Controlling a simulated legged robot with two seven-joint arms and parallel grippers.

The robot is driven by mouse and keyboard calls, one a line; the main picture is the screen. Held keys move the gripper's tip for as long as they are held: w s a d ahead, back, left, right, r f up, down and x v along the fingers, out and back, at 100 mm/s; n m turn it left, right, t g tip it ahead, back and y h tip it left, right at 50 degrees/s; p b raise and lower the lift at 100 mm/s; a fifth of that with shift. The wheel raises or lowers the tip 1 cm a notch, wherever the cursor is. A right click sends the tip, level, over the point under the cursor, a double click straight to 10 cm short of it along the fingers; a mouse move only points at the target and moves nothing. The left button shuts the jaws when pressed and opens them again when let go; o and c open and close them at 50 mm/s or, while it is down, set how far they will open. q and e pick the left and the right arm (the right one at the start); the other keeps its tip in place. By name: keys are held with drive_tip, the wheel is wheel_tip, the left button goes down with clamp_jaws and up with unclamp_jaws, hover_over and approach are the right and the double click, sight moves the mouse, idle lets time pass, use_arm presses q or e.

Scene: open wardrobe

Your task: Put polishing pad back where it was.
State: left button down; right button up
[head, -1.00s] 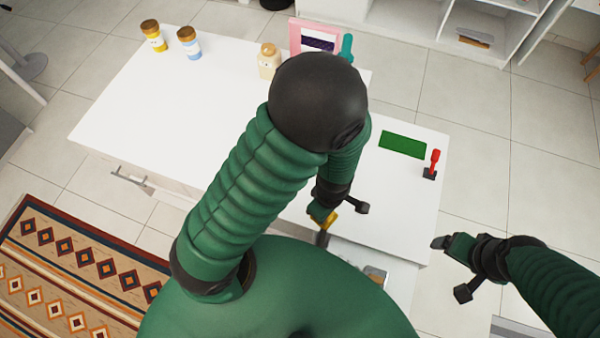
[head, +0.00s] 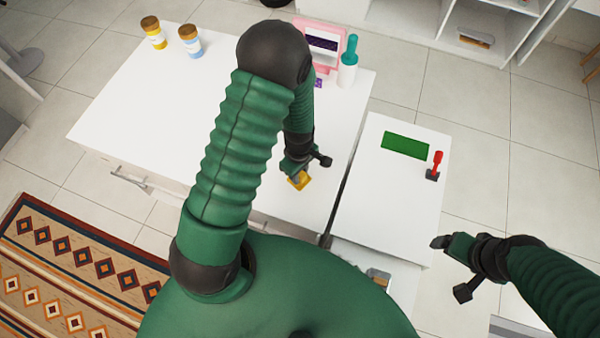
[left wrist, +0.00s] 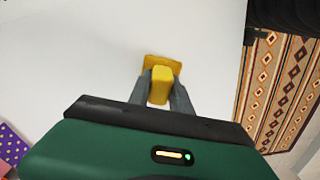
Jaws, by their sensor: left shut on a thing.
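The yellow polishing pad (head: 299,181) with a block-like grip is in my left gripper (head: 301,172), over the left white tabletop (head: 150,110). In the left wrist view the fingers are shut on the grip of the pad (left wrist: 160,80), and its flat base shows beyond them. I cannot tell whether the base touches the tabletop. My right gripper (head: 450,267) is open and empty, right of the narrower white top. A green rectangle (head: 405,145) lies flat on that narrower top.
A red-handled tool (head: 436,166) stands beside the green rectangle. Yellow (head: 153,33) and blue (head: 190,41) jars, a teal-capped bottle (head: 348,65) and a pink-framed item (head: 322,42) stand at the back. A dark gap (head: 349,185) separates the two tops. The left top's middle is largely clear.

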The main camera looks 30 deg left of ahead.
sight(304, 185)
use_arm(q)
drive_tip(key=shift+a+f, duration=0.2)
drive_tip(key=c, duration=1.2)
unclamp_jaws()
drive_tip(key=shift+d, duration=0.55)
drive_tip(key=shift+o, duration=0.2)
drive_tip(key=shift+a, duration=0.2)
drive_tip(key=shift+a+r, duration=0.1)
drive_tip(key=shift+r, duration=0.15)
drive_tip(key=r, duration=0.7)
drive_tip(key=r+p, duration=0.1)
drive_tip(key=r, duration=0.3)
drive_tip(key=shift+d+r, duration=0.25)
drive_tip(key=shift+r, duration=0.05)
drive_tip(key=s+d+r+m+t, duration=0.2)
drive_tip(key=s+d+r+m, duration=0.2)
drive_tip(key=m, duration=1.2)
wheel_tip(304, 185, up, 3)
drive_tip(key=shift+r+t, duration=0.15)
drive_tip(key=shift+t, duration=0.15)
